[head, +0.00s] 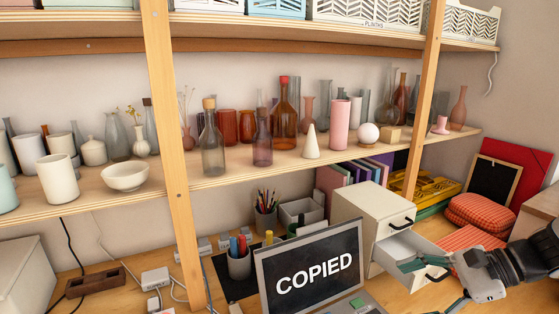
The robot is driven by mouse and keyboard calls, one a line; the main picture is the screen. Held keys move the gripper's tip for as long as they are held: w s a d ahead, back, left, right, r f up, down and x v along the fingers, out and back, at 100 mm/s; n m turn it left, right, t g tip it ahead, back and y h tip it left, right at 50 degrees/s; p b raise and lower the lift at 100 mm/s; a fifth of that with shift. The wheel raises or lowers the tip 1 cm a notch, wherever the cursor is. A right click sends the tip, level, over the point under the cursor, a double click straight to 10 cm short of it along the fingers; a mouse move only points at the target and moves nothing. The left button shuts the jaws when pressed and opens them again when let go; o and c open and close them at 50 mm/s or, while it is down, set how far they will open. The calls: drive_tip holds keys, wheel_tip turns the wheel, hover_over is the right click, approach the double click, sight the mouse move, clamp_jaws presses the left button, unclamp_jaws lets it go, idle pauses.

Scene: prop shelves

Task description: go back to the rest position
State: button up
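My gripper (428,285) is at the lower right, reaching in from the right edge. Its fingers are spread apart, and I see nothing held between them. One finger lies across the front of a pulled-out drawer (398,246) of the small white drawer cabinet (360,206). I cannot tell whether the finger touches the drawer. The lower finger is partly cut off by the bottom edge of the picture.
A screen reading COPIED (314,272) stands left of the gripper. Red striped cushions (478,212) and a dark framed board (494,179) are behind it. A wooden shelf (330,155) holds several vases and bottles above. A pen cup (265,221) stands on the desk.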

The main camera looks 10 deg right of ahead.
drive_tip(key=s+a+r+n+h+p, duration=0.1)
drive_tip(key=s+a+r+n+h, duration=0.9)
drive_tip(key=s+r+n, duration=0.3)
drive_tip(key=s+a+n, duration=0.1)
drive_tip(key=s+n, duration=0.1)
drive_tip(key=n, duration=0.2)
drive_tip(key=shift+s+a+r+n+p, duration=0.25)
drive_tip(key=shift+s+r+n+p, duration=0.05)
drive_tip(key=shift+s+r+p, duration=0.1)
